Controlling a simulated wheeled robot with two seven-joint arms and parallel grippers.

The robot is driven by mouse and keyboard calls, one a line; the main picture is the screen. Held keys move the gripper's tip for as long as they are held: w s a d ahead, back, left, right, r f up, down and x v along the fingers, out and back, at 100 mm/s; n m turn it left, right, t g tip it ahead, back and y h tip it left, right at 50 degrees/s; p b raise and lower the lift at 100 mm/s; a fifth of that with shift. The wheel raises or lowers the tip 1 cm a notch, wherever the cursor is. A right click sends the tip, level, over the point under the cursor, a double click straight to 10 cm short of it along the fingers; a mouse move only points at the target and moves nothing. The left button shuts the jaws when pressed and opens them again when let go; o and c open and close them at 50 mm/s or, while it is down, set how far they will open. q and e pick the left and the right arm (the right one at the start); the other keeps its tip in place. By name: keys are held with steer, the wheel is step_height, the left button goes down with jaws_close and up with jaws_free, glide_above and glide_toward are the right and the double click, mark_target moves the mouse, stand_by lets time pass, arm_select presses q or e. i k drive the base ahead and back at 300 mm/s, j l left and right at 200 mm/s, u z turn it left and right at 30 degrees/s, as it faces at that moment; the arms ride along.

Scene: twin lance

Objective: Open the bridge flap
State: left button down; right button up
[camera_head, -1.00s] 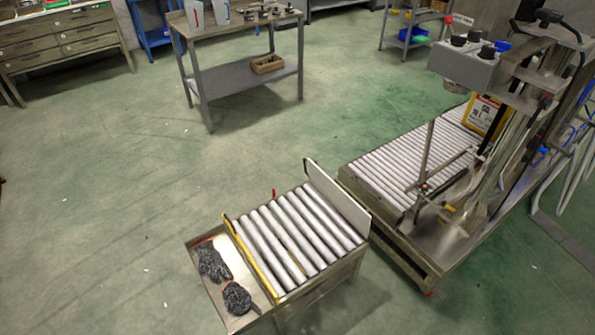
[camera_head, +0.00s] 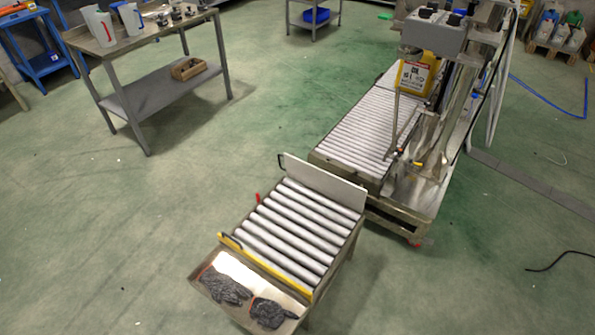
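The likely bridge flap is a pale upright plate (camera_head: 322,182) with a dark handle at its left end. It stands at the far end of the short roller table (camera_head: 285,232), facing the longer roller conveyor (camera_head: 355,128). A gap shows between the short table and the conveyor. A yellow bar (camera_head: 262,262) runs along the near end of the rollers, and a small red handle (camera_head: 257,197) sits on the left side. Neither of my grippers is in view.
A metal tray with dark gloves (camera_head: 228,286) is at the near end. A yellow canister (camera_head: 416,73) stands on the conveyor under the filling machine (camera_head: 435,35). A workbench (camera_head: 150,80) with jugs stands at upper left. The green floor left of the roller table is clear.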

mark_target(348, 193)
steer(key=i+j+z, duration=0.1)
steer(key=j, duration=0.25)
steer(key=i+j+z, duration=0.15)
steer(key=i+j, duration=0.15)
steer(key=i+j+z, duration=0.1)
steer(key=j, duration=0.35)
steer(key=i+j+z, duration=0.1)
steer(key=j, duration=0.3)
steer(key=i+j+z, duration=0.1)
steer(key=i+j, duration=0.15)
steer(key=j, duration=0.2)
